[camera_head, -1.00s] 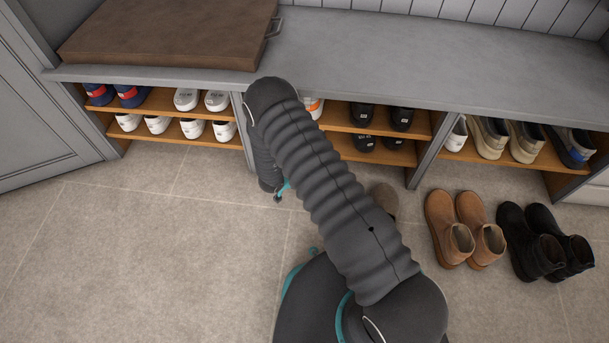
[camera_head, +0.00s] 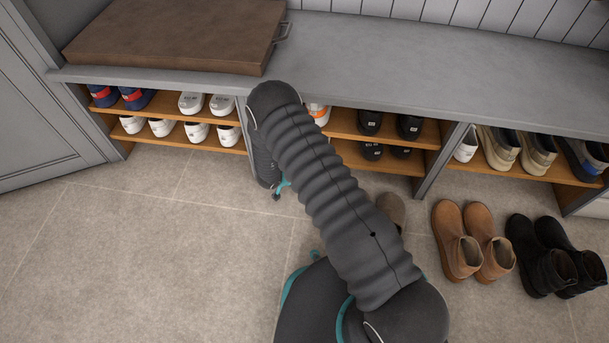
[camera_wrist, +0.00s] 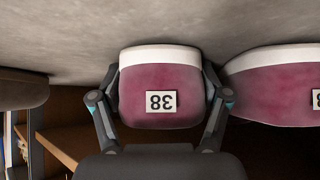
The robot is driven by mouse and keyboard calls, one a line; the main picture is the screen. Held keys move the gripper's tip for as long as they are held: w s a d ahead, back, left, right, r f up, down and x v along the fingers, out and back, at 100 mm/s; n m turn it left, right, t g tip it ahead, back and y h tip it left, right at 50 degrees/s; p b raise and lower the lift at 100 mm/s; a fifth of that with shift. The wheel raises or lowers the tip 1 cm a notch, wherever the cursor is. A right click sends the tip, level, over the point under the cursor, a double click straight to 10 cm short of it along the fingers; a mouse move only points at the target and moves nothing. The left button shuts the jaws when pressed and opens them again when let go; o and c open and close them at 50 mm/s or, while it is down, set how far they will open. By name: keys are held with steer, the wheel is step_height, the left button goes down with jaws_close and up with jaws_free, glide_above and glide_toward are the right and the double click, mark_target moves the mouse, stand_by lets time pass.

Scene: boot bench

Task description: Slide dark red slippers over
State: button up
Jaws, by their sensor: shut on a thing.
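Two dark red slippers show in the wrist view, toes or heels toward me, each with a pale sole edge. The nearer slipper (camera_wrist: 162,78) carries a white label reading 38, upside down in the picture. My gripper (camera_wrist: 162,95) is shut on it, one finger on each side. The second slipper (camera_wrist: 275,82) is just to the right, cut off by the frame edge. In the head view my arm hides both slippers, and only a bit of my gripper (camera_head: 281,188) shows low by the shelf's upright.
A brown item (camera_head: 390,209) lies on the floor beside my arm. Tan boots (camera_head: 461,243) and black boots (camera_head: 540,260) stand to the right. The bench (camera_head: 400,55) holds shoes on shelves, with a brown lid (camera_head: 175,35) on top. The left floor is clear.

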steer(key=shift+w+a+r, duration=0.25)
steer(key=shift+w+r, duration=0.05)
steer(key=shift+w, duration=0.4)
steer(key=shift+w+a+r, duration=0.2)
steer(key=shift+w+r, duration=0.05)
steer(key=shift+w, duration=0.4)
steer(key=o, duration=1.1)
steer(key=shift+o, duration=1.2)
steer(key=shift+w+d, duration=0.1)
steer(key=shift+w, duration=0.05)
steer(key=shift+s+a+r, duration=0.25)
steer(key=shift+s+r, duration=0.05)
steer(key=shift+s, duration=0.1)
steer(key=v, duration=0.3)
steer(key=s+v, duration=0.1)
steer(key=v, duration=0.1)
steer(key=shift+f, duration=0.25)
steer(key=shift+s+a+r, duration=0.1)
steer(key=shift+s+a, duration=0.1)
steer(key=shift+s, duration=0.2)
steer(key=shift+s+a+r, duration=0.15)
steer(key=shift+s, duration=0.4)
